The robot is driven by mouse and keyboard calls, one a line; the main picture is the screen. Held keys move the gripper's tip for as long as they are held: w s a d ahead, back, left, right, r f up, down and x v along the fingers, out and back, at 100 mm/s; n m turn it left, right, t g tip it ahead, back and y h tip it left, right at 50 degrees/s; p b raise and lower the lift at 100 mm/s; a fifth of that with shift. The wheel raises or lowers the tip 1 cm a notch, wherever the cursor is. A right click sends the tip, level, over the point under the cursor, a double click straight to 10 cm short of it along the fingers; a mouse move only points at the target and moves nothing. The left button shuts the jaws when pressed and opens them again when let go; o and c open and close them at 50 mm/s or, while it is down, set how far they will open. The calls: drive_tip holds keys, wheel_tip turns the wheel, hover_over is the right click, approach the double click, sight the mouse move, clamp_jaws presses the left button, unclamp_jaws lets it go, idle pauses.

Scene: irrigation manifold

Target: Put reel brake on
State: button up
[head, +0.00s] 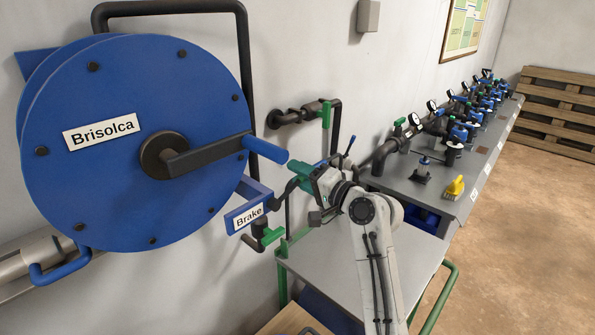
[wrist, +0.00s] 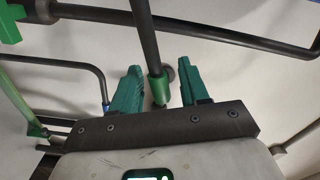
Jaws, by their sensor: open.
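The blue reel (head: 125,200) labelled Brisolca hangs on the wall at the left of the head view, with a dark crank (head: 205,157) ending in a blue grip (head: 265,150). A blue bracket with a white Brake sign (head: 249,217) sits at its lower right. My gripper (head: 300,178) is just right of the crank grip and above right of the sign. In the wrist view its teal fingers (wrist: 160,85) are apart. A dark rod with a green end (wrist: 157,88) shows between them; I cannot tell whether it is the brake lever or whether the fingers touch it.
Dark pipes with green valve handles (head: 326,114) run along the wall close to my gripper. A grey trolley top (head: 355,275) lies below my arm. A bench with valves and gauges (head: 425,195), bearing a yellow brush (head: 454,188), stretches back right. The floor at right is clear.

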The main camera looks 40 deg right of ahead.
drive_tip(key=shift+w, duration=0.5)
clamp_jaws()
idle(0.3)
